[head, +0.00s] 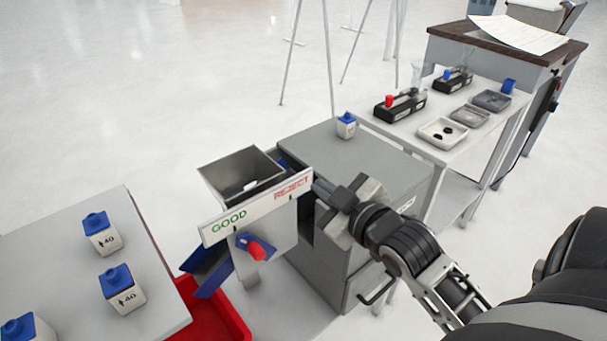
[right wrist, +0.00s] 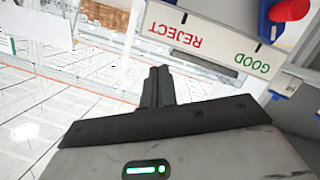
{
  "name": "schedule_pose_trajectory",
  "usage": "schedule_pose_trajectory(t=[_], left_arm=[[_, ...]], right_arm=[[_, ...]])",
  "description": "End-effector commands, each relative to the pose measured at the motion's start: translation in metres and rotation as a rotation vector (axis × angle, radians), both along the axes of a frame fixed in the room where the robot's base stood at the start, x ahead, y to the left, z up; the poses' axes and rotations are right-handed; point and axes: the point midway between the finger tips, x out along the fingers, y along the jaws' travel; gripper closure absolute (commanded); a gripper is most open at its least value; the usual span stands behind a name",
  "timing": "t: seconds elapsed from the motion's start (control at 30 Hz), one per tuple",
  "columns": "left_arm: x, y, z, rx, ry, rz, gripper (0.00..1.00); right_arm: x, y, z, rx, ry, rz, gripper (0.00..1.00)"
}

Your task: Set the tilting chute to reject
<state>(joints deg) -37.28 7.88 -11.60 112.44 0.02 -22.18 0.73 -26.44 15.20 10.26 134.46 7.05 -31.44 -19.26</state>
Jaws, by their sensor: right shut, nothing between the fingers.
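The tilting chute stands at the centre of the head view. Its white sign (head: 262,205) reads GOOD at left and REJECT at right. A blue trough (head: 212,268) slopes down to the lower left, beneath the GOOD side. A red knob (head: 257,251) sits on the front below the sign; it also shows in the right wrist view (right wrist: 289,10). My right gripper (head: 322,188) is shut and empty, close to the REJECT end of the sign. In the right wrist view its fingers (right wrist: 158,84) are together, apart from the knob. My left gripper is out of view.
A grey hopper (head: 222,172) tops the chute. A red bin (head: 240,322) lies below. Blue-capped containers stand on a left table (head: 60,225), and one (head: 346,126) on the grey cabinet (head: 385,150). A white bench (head: 400,128) with trays is behind.

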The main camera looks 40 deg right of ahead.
Motion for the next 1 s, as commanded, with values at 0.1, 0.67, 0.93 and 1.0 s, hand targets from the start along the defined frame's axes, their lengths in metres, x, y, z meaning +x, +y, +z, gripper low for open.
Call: schedule_pose_trajectory(t=[0.1,0.67,0.93,1.0], left_arm=[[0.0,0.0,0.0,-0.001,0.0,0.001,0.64],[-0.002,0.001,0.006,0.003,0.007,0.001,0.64],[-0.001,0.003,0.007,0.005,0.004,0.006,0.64],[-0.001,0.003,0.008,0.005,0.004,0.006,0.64]], right_arm=[[0.0,0.0,-0.001,0.001,0.001,0.0,1.0],[0.089,-0.004,-0.019,0.005,0.0,0.0,1.0],[0.099,-0.019,-0.049,0.003,0.006,0.0,1.0],[0.099,-0.022,-0.053,0.002,0.004,0.001,1.0]])
